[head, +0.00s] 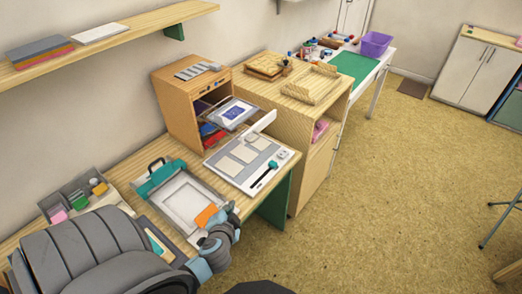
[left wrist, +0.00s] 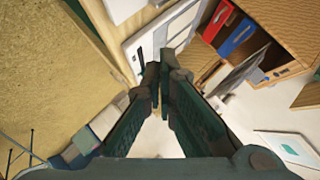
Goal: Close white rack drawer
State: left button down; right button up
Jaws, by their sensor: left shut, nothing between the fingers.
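The wooden rack (head: 190,110) stands against the wall at the back of the desk, with red and blue items in its open slots. A pale tray-like panel with a blue picture (head: 233,113) juts out from its front; I cannot tell if this is the white drawer. In the left wrist view the rack (left wrist: 285,30) shows at the upper right, tilted, with a grey-white panel (left wrist: 237,75) sticking out. My left gripper (left wrist: 160,80) is shut and empty, apart from the rack. In the head view it is low over the desk's front edge (head: 224,230). My right gripper is out of view.
A white board with square panels (head: 245,160) lies in front of the rack. A teal-handled frame (head: 180,200) lies nearer, with an orange piece (head: 207,215). A grey organiser (head: 80,197) is at the left. A wooden cabinet (head: 285,110) adjoins the rack; open floor lies right.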

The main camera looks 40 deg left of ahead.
pick_arm(q)
jog(key=w+d+r+m+t+h+p, duration=0.1)
jog(key=w+d+r+m+t+h, duration=0.15)
jog(key=w+r+m+t, duration=0.7)
jog(key=w+a+g+b, duration=0.1)
jog(key=w+a+b, duration=0.1)
jog(key=w+a, duration=0.4)
jog(key=w, duration=0.4)
jog(key=shift+w+a+g+h+b, duration=0.15)
jog(key=shift+a+g+h+b, duration=0.05)
jog(key=shift+g+h+b, duration=0.15)
jog(key=shift+w, duration=0.1)
